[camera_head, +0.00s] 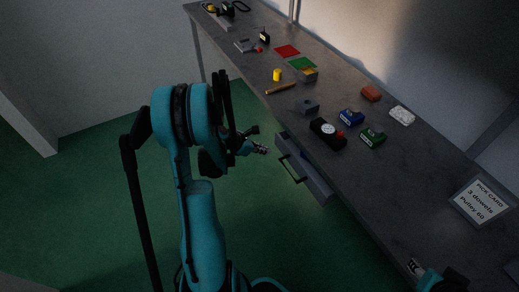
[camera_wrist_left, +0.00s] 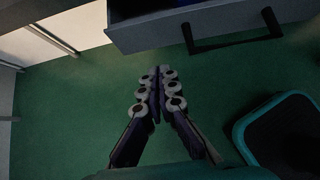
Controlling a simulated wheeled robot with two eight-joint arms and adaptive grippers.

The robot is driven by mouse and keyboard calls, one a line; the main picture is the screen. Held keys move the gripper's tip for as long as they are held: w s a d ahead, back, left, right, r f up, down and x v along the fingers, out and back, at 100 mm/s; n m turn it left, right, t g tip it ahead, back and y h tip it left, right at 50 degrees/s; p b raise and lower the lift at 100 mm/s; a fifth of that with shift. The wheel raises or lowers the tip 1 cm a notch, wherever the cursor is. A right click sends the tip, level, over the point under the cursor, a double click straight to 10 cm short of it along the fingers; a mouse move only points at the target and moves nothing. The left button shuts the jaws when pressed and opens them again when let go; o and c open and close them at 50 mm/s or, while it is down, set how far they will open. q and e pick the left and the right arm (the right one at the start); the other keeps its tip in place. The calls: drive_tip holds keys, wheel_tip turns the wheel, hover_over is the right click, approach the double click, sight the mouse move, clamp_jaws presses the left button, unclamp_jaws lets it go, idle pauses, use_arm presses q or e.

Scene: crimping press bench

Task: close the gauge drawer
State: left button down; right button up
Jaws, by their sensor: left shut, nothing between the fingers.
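The gauge drawer (camera_head: 318,186) is grey and stands pulled out from the front of the bench. Its dark bar handle (camera_head: 292,169) is on the front face. In the left wrist view the drawer front (camera_wrist_left: 150,33) and handle (camera_wrist_left: 235,46) cross the top. My left gripper (camera_head: 263,150) is beside the drawer's front, near its far end; its fingers (camera_wrist_left: 160,72) are shut and empty, pointing toward the drawer and apart from the handle. My right gripper (camera_head: 416,267) shows partly at the bottom edge, by the bench; its finger state is unclear.
The bench top (camera_head: 400,185) holds a black gauge (camera_head: 328,133), a blue block (camera_head: 351,117), a green block (camera_head: 372,137), a yellow cylinder (camera_head: 277,74) and a pick card (camera_head: 482,200). Green floor (camera_head: 90,205) lies open left of the bench.

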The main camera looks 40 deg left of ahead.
sight(285, 144)
use_arm(q)
drive_tip(key=shift+w+d+f+b, duration=0.3)
drive_tip(key=shift+w+d+f, duration=0.15)
drive_tip(key=shift+w, duration=0.6)
drive_tip(key=shift+w+d+f+b, duration=0.4)
drive_tip(key=shift+w+f, duration=0.1)
drive_tip(key=shift+w, duration=0.6)
drive_tip(key=shift+w+d+f+b, duration=0.25)
drive_tip(key=shift+w+d+f, duration=0.2)
drive_tip(key=shift+w, duration=0.6)
drive_tip(key=w, duration=0.1)
drive_tip(key=w+d, duration=0.1)
drive_tip(key=w, duration=0.1)
drive_tip(key=shift+w+d, duration=0.25)
drive_tip(key=shift+w, duration=0.1)
drive_tip(key=shift+s+a, duration=0.1)
